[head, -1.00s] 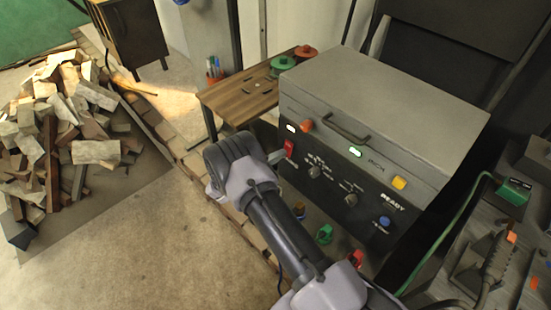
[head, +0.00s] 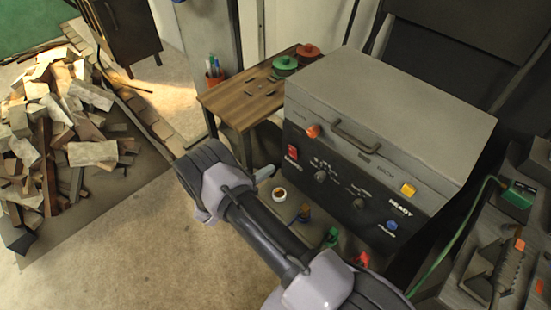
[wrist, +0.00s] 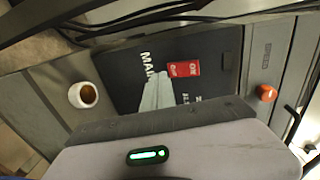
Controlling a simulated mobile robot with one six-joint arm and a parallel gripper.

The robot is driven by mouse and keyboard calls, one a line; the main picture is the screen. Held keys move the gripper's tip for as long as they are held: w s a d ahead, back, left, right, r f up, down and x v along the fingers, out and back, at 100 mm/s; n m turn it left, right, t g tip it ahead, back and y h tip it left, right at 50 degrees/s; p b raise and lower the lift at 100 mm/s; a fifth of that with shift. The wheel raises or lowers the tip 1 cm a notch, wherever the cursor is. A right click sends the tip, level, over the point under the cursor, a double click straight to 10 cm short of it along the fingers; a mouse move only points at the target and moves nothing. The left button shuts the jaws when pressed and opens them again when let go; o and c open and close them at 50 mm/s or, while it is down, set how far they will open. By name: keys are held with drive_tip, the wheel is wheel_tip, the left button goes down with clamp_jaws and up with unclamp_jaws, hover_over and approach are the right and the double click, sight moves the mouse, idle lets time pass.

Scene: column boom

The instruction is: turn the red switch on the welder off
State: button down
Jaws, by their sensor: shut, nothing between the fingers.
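The welder (head: 385,110) is a grey box with a dark front panel. Its red switch (head: 292,152) is at the panel's left end, above the MAIN label. The wrist view shows the red switch (wrist: 183,69) close up, with white markings; which way its rocker is tipped is hard to tell. My gripper (head: 266,172) is below and left of the switch in the head view, apart from the panel. In the wrist view my gripper (wrist: 158,78) is shut and empty, its tips overlapping the panel beside the switch. The panel's small indicator windows look dark.
An orange knob (head: 313,131), yellow button (head: 408,189) and blue button (head: 391,225) are on the panel. A white cup with brown contents (wrist: 83,95) stands beside the welder. A wooden table (head: 240,98) is behind; a wood pile (head: 70,130) lies far left.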

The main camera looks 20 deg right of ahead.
drive_tip(key=s+a+f, duration=0.1)
drive_tip(key=s+a, duration=0.2)
drive_tip(key=a, duration=0.3)
drive_tip(key=shift+p, duration=0.4)
